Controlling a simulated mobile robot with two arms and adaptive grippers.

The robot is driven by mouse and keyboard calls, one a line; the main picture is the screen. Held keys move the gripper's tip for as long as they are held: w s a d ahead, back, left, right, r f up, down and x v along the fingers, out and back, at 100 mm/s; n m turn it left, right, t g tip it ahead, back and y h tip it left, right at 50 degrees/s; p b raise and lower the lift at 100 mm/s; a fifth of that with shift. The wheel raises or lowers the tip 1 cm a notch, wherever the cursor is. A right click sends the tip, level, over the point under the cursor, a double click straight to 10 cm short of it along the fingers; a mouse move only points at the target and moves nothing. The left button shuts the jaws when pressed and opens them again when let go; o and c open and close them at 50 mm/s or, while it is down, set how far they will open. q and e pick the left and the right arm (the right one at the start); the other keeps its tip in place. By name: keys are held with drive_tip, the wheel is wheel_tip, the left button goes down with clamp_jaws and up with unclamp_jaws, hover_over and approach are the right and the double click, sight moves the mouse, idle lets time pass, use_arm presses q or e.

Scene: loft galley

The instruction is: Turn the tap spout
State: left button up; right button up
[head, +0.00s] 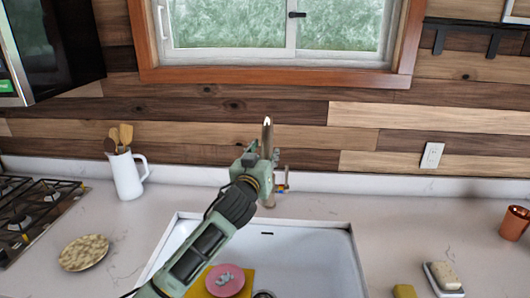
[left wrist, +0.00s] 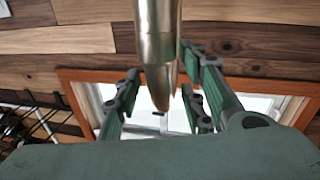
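The metal tap spout (head: 267,134) rises behind the sink at the middle of the counter, in front of the wooden wall. The tap's lower part (head: 283,184) shows just right of my gripper, with small coloured marks. My left gripper (head: 261,158) is at the spout, covering much of the tap's middle. In the left wrist view the spout (left wrist: 158,45) comes down from the top edge, between the two sides of my open left gripper (left wrist: 163,98). The fingers stand apart, with gaps beside the spout; I cannot tell whether either touches it. My right gripper is not in view.
The white sink (head: 310,255) lies below, holding a pink dish (head: 234,274) on something yellow. A white jug with utensils (head: 127,175) and a gas hob (head: 30,212) stand left. A copper cup (head: 514,223) and a soap dish (head: 436,285) are right. A window (head: 240,25) is above.

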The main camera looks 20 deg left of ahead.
use_arm(q)
drive_tip(key=shift+w, duration=0.1)
drive_tip(key=shift+c, duration=0.5)
clamp_jaws()
